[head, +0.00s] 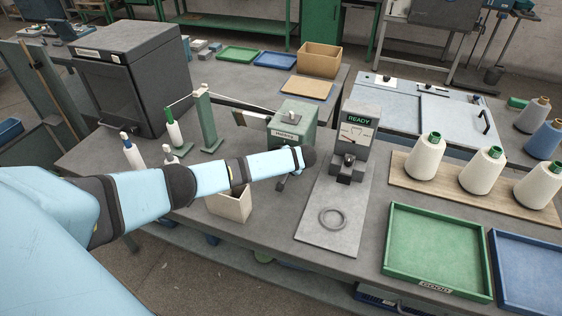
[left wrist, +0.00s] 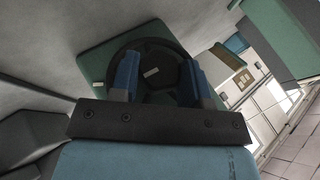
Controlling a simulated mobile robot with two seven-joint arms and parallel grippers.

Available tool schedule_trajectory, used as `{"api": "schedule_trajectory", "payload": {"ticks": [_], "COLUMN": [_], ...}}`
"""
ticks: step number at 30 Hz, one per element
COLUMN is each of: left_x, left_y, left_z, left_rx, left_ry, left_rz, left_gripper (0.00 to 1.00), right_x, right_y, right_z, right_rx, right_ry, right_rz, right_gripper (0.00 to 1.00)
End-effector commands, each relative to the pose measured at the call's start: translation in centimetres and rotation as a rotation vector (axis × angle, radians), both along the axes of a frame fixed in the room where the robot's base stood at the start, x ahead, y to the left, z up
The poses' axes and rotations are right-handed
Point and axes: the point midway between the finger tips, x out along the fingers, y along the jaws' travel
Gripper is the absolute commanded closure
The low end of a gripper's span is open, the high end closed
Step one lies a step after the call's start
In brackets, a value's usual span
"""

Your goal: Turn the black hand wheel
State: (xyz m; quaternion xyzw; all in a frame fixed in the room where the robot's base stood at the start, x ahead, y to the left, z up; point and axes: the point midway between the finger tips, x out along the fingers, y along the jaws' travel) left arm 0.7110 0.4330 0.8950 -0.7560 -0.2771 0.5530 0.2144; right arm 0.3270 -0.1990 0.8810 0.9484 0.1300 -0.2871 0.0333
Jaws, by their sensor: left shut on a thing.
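The black hand wheel (left wrist: 156,46) shows in the left wrist view as a dark round wheel in front of a green housing (left wrist: 92,62). My left gripper (left wrist: 160,68) has its two blue fingers on either side of the wheel and is shut on it. In the head view, the green winder (head: 297,112) stands mid-table, with my left arm reaching across in front of it. The arm hides most of the wheel and the fingers there. My right gripper is in neither view.
A gauge unit reading READY (head: 359,122) stands right of the winder on a grey plate with a ring (head: 332,218). A small beige bin (head: 231,205) sits below my arm. White yarn cones (head: 425,157) and a green tray (head: 437,285) are at the right.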

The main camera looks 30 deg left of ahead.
Motion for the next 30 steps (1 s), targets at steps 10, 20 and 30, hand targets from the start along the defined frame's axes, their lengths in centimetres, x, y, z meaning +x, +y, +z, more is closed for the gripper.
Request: {"api": "schedule_trajectory", "payload": {"ticks": [10, 20, 30], "left_x": [0.1, 0.1, 0.1], "left_y": [-0.3, -0.4, -0.3], "left_z": [-0.6, -0.6, -0.5], "left_rx": [0.276, 0.421, 0.459], "left_ry": [0.067, 0.101, 0.11], "left_rz": [0.0, -0.001, -0.001], "left_gripper": [0.81, 0.81, 0.81], "right_x": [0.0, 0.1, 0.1], "right_y": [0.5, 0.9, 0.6], "right_z": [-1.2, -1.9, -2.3], "right_rx": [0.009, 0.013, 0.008], "right_ry": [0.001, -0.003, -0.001], "right_rz": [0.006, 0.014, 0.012], "right_gripper": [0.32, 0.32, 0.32]}}
